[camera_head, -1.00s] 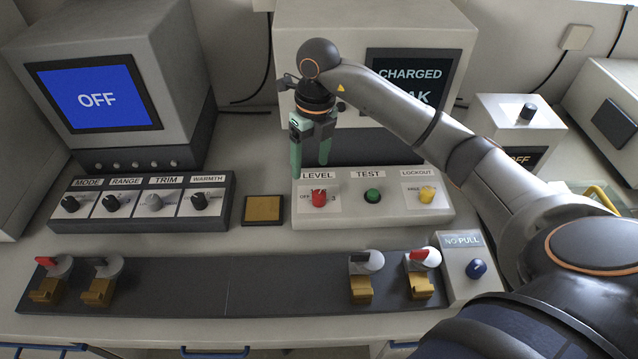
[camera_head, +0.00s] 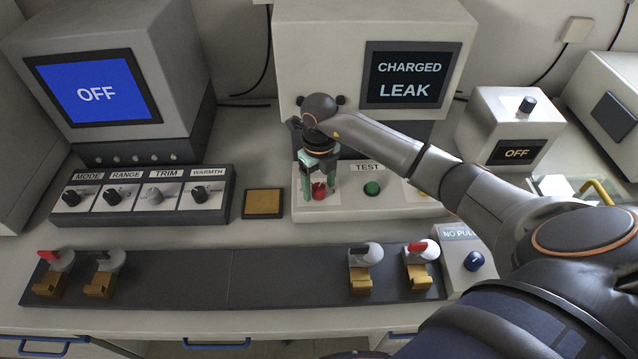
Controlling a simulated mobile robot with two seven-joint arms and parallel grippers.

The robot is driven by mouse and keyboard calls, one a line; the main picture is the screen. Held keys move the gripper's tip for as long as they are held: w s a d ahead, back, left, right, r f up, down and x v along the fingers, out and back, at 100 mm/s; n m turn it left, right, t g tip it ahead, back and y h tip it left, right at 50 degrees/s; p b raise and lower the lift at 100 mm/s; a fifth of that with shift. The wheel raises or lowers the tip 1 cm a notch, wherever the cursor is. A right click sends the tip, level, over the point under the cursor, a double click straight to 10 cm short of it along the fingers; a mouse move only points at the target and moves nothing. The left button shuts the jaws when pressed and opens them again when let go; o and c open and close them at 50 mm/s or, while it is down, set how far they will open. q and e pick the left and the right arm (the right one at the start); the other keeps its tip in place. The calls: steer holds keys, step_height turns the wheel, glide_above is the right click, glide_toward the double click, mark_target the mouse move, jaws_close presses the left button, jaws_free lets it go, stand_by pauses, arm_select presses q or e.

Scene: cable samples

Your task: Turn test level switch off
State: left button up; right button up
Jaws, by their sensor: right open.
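The red level knob (camera_head: 319,191) sits at the left end of the test panel (camera_head: 345,210), beside the green test button (camera_head: 372,188). My right gripper (camera_head: 319,192) is over the knob, pointing down, with its green fingers apart on either side of it. The gripper hides the LEVEL label and most of the dial marks. Whether the fingers touch the knob cannot be told. The screen (camera_head: 411,78) above reads CHARGED LEAK. My left gripper is not in view.
My right forearm covers the lockout part of the panel. A knob panel (camera_head: 140,216) and a brass plate (camera_head: 263,203) lie to the left. A dark rail (camera_head: 230,279) with several clamps runs in front. A NO PULL box (camera_head: 461,262) stands at the right.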

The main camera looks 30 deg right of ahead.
steer(key=shift+f, duration=0.1)
jaws_close()
stand_by(0.6)
